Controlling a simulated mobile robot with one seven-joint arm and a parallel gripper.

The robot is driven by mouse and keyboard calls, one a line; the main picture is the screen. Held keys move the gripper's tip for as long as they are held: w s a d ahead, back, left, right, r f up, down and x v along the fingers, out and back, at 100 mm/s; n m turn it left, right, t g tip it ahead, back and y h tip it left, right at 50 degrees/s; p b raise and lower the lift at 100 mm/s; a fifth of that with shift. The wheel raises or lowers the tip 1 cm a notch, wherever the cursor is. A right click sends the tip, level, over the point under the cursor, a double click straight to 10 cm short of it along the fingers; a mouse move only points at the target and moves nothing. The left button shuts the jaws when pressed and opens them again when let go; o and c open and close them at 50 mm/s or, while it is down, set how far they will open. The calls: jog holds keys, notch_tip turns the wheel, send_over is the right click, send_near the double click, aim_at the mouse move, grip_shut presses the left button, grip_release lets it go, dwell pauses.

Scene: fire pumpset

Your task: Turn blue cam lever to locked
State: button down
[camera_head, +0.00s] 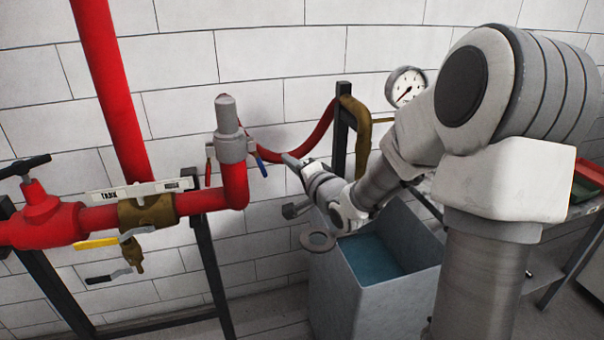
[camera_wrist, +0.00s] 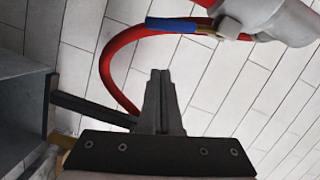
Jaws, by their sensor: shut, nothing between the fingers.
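The blue cam lever (camera_head: 261,165) hangs down at a slant on the right side of the grey coupling (camera_head: 232,149), which sits on top of the red pipe elbow. In the wrist view the blue lever (camera_wrist: 172,25) shows near the top, left of the coupling (camera_wrist: 265,15), overlapping the red hose in the picture. My gripper (camera_head: 287,158) is to the right of the lever and apart from it. In the wrist view my gripper (camera_wrist: 160,73) is shut with its fingertips together, empty, pointing toward the lever with a visible gap.
A red hose (camera_head: 305,143) curves behind my gripper to a dark post (camera_head: 341,130). A grey open tank (camera_head: 335,285) stands below my arm. A pressure gauge (camera_head: 405,87) is behind my arm. A yellow-handled valve (camera_head: 97,243) and red pipework are at left.

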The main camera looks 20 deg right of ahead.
aim_at(265, 171)
jog(key=shift+s+a+f, duration=0.1)
jog(key=shift+a+f, duration=0.2)
jog(key=shift+a, duration=0.65)
jog(key=shift+s+a+f, duration=0.1)
jog(key=shift+a+f, duration=0.15)
jog(key=shift+a, duration=0.65)
jog(key=shift+a+f+m+b, duration=0.35)
jog(key=shift+a+b, duration=0.2)
jog(key=shift+a, duration=0.3)
